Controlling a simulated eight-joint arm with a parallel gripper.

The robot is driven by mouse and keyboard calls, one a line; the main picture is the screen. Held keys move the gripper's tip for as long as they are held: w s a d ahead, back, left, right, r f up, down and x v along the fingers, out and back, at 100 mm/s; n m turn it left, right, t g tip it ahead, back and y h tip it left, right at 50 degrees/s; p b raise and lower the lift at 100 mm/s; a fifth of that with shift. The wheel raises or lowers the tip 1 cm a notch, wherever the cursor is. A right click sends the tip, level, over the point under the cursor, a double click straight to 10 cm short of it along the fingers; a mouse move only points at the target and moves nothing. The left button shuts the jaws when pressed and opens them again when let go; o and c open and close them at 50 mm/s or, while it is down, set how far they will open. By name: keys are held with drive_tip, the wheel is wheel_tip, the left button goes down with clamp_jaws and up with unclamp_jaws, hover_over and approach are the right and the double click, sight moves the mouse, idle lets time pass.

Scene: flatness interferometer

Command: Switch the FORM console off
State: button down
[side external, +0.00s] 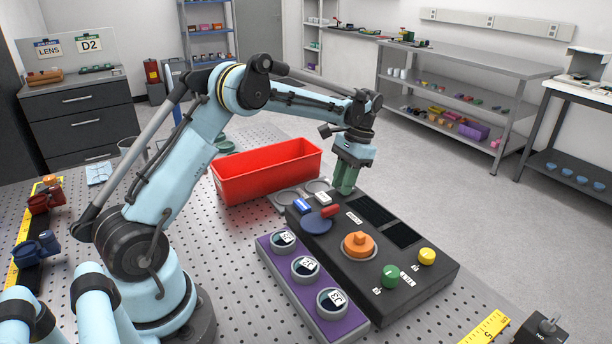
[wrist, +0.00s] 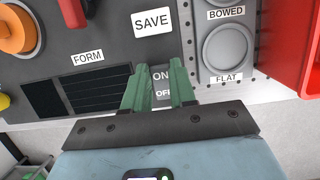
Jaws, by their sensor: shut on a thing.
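The FORM console (side external: 430,276) is a black box on the perforated bench. It also shows in the wrist view (wrist: 105,45), with a FORM label (wrist: 88,57), a SAVE label (wrist: 152,21) and dark grid panels. A grey ON/OFF power switch (wrist: 161,84) is at its edge, ON above OFF in the wrist view. My gripper (side external: 346,190) points down at the console's far end. In the wrist view its green fingers (wrist: 158,82) stand either side of the switch, shut on it. The fingers partly hide it, and I cannot tell its position.
A red bin (side external: 266,176) stands beside the console, close to my gripper. A tray with round BOWED and FLAT recesses (wrist: 225,45) adjoins the switch. A purple rack (side external: 318,314) holds three round pieces. Orange (side external: 358,244), green (side external: 390,276) and yellow (side external: 427,256) knobs rise from the console.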

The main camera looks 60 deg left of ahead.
drive_tip(key=c, duration=0.9)
unclamp_jaws()
drive_tip(key=v, duration=1.2)
